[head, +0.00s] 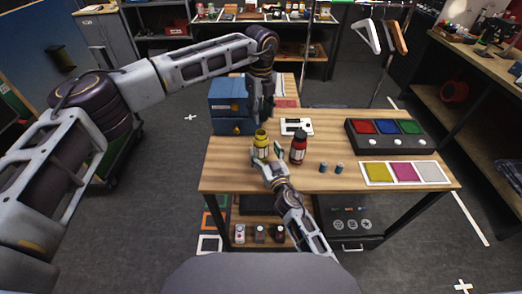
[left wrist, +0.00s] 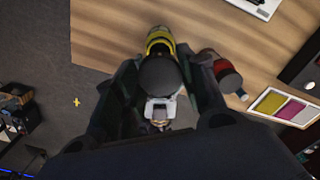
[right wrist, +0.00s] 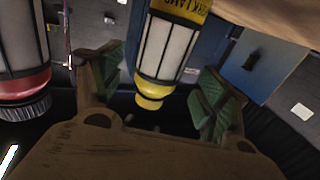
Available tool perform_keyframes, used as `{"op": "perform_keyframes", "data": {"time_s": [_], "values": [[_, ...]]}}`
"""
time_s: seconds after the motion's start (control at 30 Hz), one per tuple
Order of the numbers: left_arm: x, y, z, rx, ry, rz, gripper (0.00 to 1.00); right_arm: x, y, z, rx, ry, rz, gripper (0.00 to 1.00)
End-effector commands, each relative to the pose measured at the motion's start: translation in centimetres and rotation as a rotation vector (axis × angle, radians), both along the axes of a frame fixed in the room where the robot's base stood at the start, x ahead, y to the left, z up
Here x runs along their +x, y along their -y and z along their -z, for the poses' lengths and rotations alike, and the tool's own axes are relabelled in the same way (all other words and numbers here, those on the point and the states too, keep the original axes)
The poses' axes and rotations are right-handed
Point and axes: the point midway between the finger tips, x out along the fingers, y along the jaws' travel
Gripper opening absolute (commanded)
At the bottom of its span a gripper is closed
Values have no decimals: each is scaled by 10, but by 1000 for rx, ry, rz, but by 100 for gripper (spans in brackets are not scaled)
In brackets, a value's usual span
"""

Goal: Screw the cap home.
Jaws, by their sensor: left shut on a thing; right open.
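The cap looks apart from the neck, but the exact gap is hard to judge. My right gripper (right wrist: 158,85) is open, low at the bottle's near side, with one green-padded finger on each side of the bottle.
Blue boxes (head: 231,105) stand at the back left.

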Motion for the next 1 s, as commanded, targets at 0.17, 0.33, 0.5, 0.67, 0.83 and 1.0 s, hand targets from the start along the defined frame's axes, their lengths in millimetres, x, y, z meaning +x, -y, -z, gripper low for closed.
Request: {"op": "perform_keyframes", "data": {"time_s": [0.17, 0.33, 0.5, 0.67, 0.83, 1.0], "values": [[0, 0, 0, 0, 0, 0, 29, 14, -5, 0, 1, 0, 0, 75], [0, 0, 0, 0, 0, 0, 29, 26, -9, 0, 0, 0, 1, 75], [0, 0, 0, 0, 0, 0, 29, 37, -12, 0, -1, 0, 1, 75], [0, 0, 0, 0, 0, 0, 29, 43, -14, 0, 0, -1, 1, 75], [0, 0, 0, 0, 0, 0, 29, 45, -15, 0, 0, -1, 0, 75], [0, 0, 0, 0, 0, 0, 29, 45, -15, 0, 0, -1, 0, 75]]}}
